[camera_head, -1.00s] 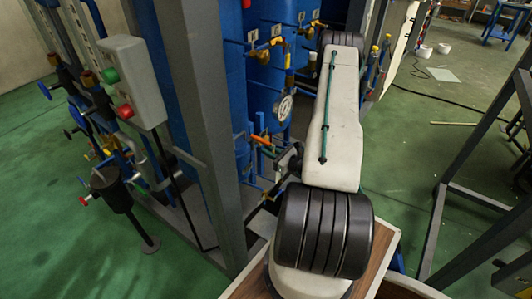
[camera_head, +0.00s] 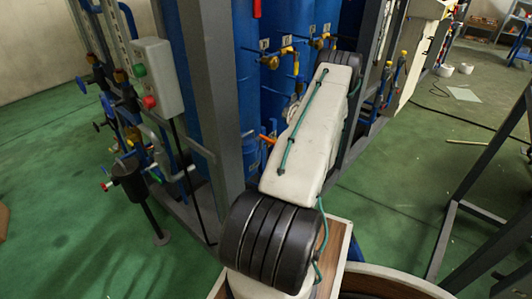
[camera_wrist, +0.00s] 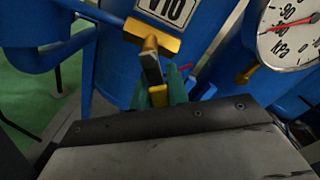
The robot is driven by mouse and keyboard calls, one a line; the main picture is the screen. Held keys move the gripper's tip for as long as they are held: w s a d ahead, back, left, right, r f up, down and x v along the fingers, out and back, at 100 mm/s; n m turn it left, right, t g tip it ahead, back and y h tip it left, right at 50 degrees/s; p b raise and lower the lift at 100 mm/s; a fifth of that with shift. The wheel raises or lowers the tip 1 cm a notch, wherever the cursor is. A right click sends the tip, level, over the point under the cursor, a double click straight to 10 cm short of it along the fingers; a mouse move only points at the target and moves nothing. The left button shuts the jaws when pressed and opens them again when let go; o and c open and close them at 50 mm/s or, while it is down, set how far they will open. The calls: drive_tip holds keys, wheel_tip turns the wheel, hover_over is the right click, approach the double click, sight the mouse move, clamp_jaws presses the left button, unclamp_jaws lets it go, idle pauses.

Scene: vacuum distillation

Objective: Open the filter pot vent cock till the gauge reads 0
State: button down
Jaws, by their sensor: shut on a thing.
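In the wrist view a yellow cock (camera_wrist: 152,38) sits on a blue pipe under a white tag reading V10 (camera_wrist: 168,10). Its lever points toward the camera, down to my gripper (camera_wrist: 159,92). The green fingers are shut on the lever, with a bit of yellow between them. A round white gauge (camera_wrist: 290,30) marked kPa is cut off at the upper right, with a red needle; its exact reading is not clear. In the head view my arm hides the gripper, and the gauge face is mostly covered.
Blue vessels (camera_head: 285,35) with tagged yellow valves stand behind my arm. A grey steel post (camera_head: 212,100) rises close on the left, with a switch box (camera_head: 157,78) beyond it. A dark frame (camera_head: 450,215) stands at the right. Green floor (camera_head: 385,200) lies between.

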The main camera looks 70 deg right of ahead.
idle(0.5)
drive_tip(key=c, duration=1.4)
unclamp_jaws()
drive_tip(key=shift+o, duration=0.2)
drive_tip(key=v, duration=0.7)
drive_tip(key=shift+s, duration=0.4)
drive_tip(key=shift+a, duration=0.15)
